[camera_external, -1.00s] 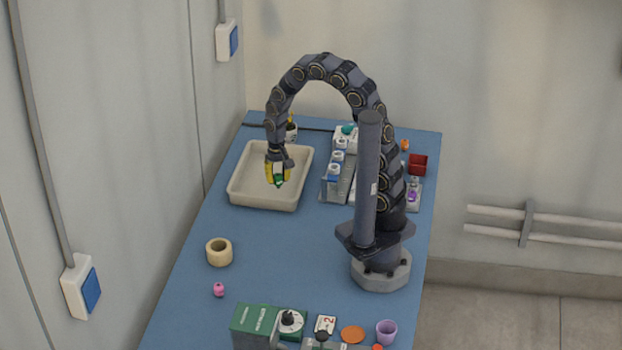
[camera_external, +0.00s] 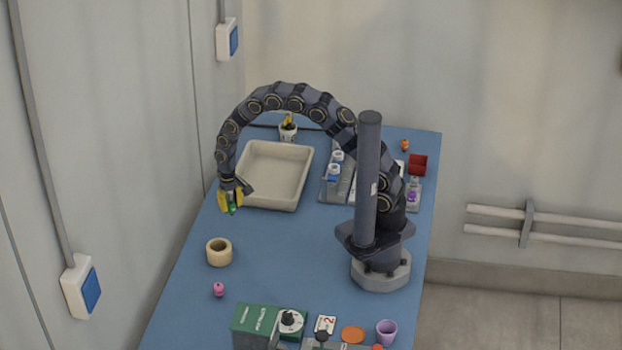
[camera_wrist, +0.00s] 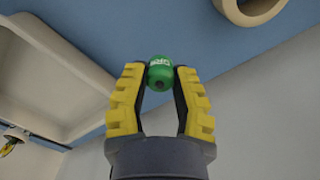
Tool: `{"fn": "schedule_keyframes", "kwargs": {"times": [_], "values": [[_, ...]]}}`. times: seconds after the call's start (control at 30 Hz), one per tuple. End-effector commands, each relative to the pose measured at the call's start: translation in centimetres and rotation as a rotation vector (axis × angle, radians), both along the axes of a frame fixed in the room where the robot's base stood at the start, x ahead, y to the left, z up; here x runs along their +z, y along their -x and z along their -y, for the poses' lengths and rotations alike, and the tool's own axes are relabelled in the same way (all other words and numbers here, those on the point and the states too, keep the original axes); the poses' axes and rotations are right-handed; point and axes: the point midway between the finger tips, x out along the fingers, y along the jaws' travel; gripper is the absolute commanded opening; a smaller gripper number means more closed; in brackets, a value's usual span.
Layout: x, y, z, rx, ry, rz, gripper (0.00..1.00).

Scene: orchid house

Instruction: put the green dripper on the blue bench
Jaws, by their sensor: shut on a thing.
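The green dripper (camera_wrist: 160,74) is a small rounded piece with pale lettering, held between the yellow fingertips of my gripper (camera_wrist: 160,85) in the wrist view. In the external view my gripper (camera_external: 231,205) hangs at the left of the blue bench (camera_external: 300,237), just outside the tray's left front corner. The dripper shows there as a small green spot (camera_external: 232,210) between the fingers. I cannot tell its exact height over the bench.
A cream tray (camera_external: 262,203) stands behind and right of my gripper. A green box (camera_external: 256,320) and a purple cup (camera_external: 386,333) stand at the near end. The bench's middle is clear.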

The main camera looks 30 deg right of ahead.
Motion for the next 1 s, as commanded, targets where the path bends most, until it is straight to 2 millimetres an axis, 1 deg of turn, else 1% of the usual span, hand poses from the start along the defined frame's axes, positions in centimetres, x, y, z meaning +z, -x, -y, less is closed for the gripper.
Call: {"fn": "schedule_keyframes", "kwargs": {"times": [0.03,0.1,0.23,0.43,0.6,0.63,0.87,1.0], "values": [[-0.8,-0.6,-0.4,0.001,-0.001,0.002,0.05],[-1.8,-1.1,-0.7,0.001,0.001,-0.001,0.05],[-2.5,-1.9,-1.3,0.000,-0.002,0.003,0.05],[-3.5,-2.3,-1.6,-0.001,0.001,-0.001,0.05],[-6.0,-2.2,-1.5,0.001,0.002,-0.002,0.05],[-6.2,-2.2,-1.5,0.001,0.002,-0.002,0.05],[-6.3,-2.2,-1.6,0.000,0.000,0.001,0.05],[-6.6,-2.2,-1.5,0.000,0.001,0.000,0.05]]}}
